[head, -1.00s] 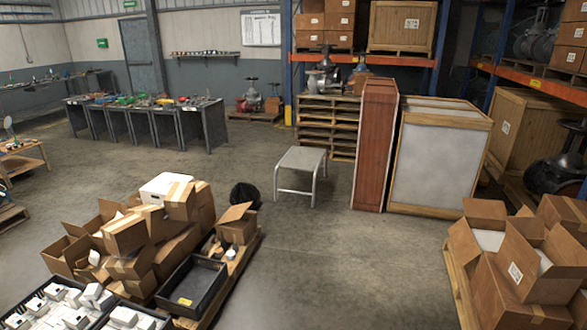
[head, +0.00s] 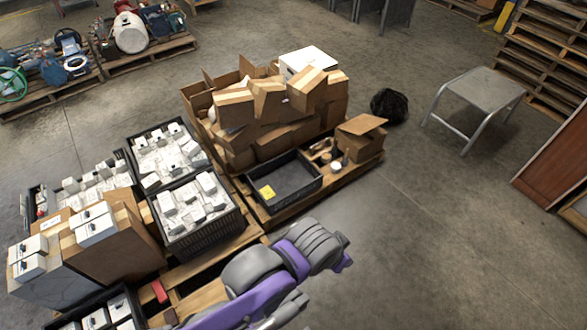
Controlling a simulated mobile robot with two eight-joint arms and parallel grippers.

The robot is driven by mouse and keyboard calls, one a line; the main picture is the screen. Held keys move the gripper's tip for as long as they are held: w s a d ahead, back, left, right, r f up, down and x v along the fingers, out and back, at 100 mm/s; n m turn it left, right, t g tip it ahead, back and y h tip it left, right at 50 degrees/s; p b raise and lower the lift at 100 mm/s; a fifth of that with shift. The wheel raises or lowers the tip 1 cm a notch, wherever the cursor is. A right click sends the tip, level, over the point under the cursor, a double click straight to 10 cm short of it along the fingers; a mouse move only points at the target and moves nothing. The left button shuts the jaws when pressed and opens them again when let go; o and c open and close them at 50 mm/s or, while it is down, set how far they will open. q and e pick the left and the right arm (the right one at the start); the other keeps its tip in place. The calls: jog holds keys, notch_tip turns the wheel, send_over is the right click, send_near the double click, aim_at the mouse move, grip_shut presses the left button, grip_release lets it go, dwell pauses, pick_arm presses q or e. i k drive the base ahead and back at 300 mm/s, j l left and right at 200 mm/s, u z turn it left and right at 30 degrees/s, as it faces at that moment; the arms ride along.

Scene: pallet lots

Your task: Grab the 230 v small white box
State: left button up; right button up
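Many small white boxes are in view, and no 230 V marking is readable at this size. White boxes with dark marks (head: 95,223) sit on a brown carton at the left, and more white boxes (head: 27,257) are on a carton beside it. Loose white boxes fill a black crate (head: 233,228) and another black crate (head: 135,163) behind it. More white boxes (head: 95,319) show in a crate at the lower left edge. A grey and purple arm of mine crosses the bottom, right of these crates. I cannot make out either gripper.
An empty black tray (head: 318,187) with a yellow label lies on the pallet beside piled cardboard cartons (head: 285,133). A black bag (head: 389,106) and a grey metal table (head: 475,97) stand on the floor.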

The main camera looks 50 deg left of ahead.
aim_at(176, 224)
jog(key=i+u, duration=0.35)
jog(key=i+l+u, duration=0.1)
jog(key=i+u, duration=0.3)
jog(key=i+l+u, duration=0.35)
jog(key=i+u, duration=0.2)
jog(key=u, duration=0.2)
jog(key=i+u, duration=0.15)
jog(key=u, duration=0.25)
jog(key=i+l+u, duration=0.1)
jog(key=u, duration=0.3)
jog(key=i+l+u, duration=0.15)
jog(key=u, duration=0.3)
jog(key=i+l+u, duration=0.45)
jog(key=u, duration=0.15)
jog(key=i, duration=0.05)
